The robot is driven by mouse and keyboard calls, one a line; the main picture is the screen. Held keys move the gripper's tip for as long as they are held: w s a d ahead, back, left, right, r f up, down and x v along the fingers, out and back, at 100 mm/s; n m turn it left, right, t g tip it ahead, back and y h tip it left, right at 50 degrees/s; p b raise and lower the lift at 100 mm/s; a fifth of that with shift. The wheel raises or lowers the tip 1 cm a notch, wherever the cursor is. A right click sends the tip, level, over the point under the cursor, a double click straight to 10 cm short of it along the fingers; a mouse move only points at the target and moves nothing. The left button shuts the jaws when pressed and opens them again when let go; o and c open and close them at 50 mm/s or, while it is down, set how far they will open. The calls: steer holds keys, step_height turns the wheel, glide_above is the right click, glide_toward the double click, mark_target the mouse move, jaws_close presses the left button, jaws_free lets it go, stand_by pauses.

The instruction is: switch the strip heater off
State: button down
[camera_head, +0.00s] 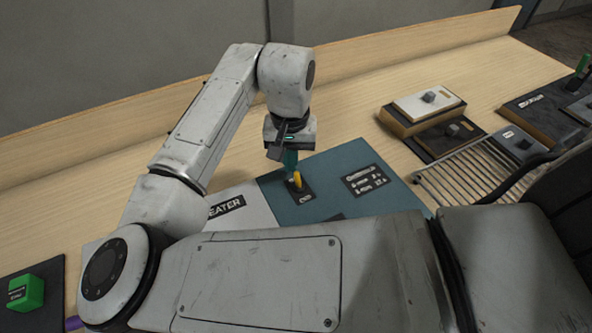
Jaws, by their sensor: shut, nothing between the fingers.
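A flat console panel, half white and half teal (340,160), lies on the wooden bench under my arm. The white half carries a black label (226,207) ending in "EATER"; its start is hidden by my arm. On the teal half a yellow switch lever (298,183) stands on a small dark plate (305,195) with a small label. My gripper (291,168) points down and is shut, with its tips right at the yellow lever. I cannot tell whether they touch it. The front of the panel is hidden behind my forearm.
A black label plate (365,181) sits right of the lever. Farther right are a wooden block with a white top and knob (428,100), a wire rack (470,172) and dark knob boxes (545,105). A green block (25,292) stands at lower left. The bench behind the panel is clear.

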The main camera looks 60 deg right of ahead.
steer(key=shift+s+a, duration=0.1)
stand_by(0.3)
steer(key=shift+s+a, duration=0.4)
steer(key=shift+s, duration=0.3)
step_height(320, 180, up, 7)
steer(key=p, duration=0.7)
steer(key=shift+w+d, duration=0.2)
steer(key=shift+w, duration=0.15)
steer(key=shift+s, duration=0.1)
stand_by(0.5)
